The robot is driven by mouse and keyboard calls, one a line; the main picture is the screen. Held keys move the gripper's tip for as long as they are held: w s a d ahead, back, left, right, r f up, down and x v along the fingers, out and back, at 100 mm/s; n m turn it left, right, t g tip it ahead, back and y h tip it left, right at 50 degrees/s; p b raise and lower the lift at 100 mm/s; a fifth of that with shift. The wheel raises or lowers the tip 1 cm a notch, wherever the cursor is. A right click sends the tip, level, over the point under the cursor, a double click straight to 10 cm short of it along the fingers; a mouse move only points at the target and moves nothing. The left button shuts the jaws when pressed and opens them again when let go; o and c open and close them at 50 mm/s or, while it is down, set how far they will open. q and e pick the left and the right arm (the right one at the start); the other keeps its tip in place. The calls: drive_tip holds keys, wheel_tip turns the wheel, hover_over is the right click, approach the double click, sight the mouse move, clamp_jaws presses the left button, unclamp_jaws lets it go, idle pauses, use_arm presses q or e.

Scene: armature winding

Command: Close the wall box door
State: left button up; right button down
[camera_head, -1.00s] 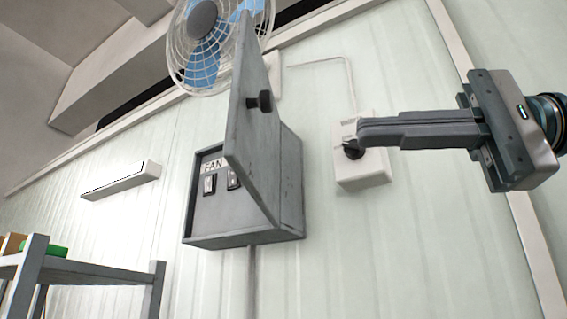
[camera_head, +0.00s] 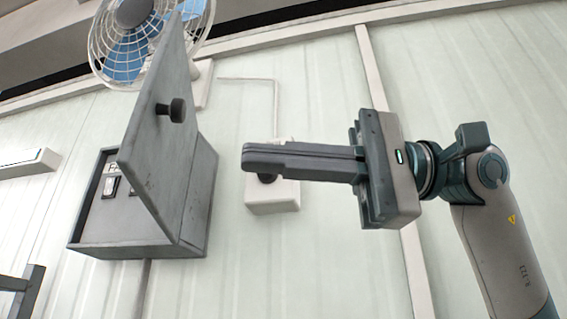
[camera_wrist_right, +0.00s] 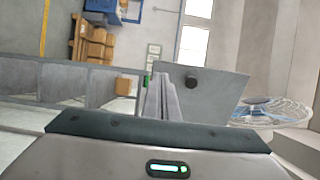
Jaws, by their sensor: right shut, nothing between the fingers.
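The grey wall box (camera_head: 130,215) hangs on the pale wall at the left in the head view. Its door (camera_head: 160,140) stands swung out from the box, with a dark round knob (camera_head: 172,110) on the face towards the right. Switches (camera_head: 110,187) show inside the box. My right gripper (camera_head: 246,160) is shut and empty, to the right of the door and apart from it, fingers pointing left. In the right wrist view the door (camera_wrist_right: 215,88) with its knob (camera_wrist_right: 191,82) is beyond the shut fingers (camera_wrist_right: 162,98). My left gripper is not in view.
A white wall unit (camera_head: 272,196) with a dark knob sits on the wall behind my right fingers. A fan (camera_head: 125,40) is mounted above the box. A grey rack (camera_head: 22,295) stands at the lower left. Between the fingers and the door is free room.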

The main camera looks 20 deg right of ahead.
drive_tip(key=p, duration=0.4)
approach(132, 150)
drive_tip(key=x, duration=0.5)
drive_tip(key=shift+a+r, duration=0.1)
drive_tip(key=shift+r, duration=0.05)
drive_tip(key=shift+w+a+p, duration=0.15)
drive_tip(key=shift+a+p, duration=0.2)
drive_tip(key=shift+a, duration=0.25)
drive_tip(key=shift+f, duration=0.2)
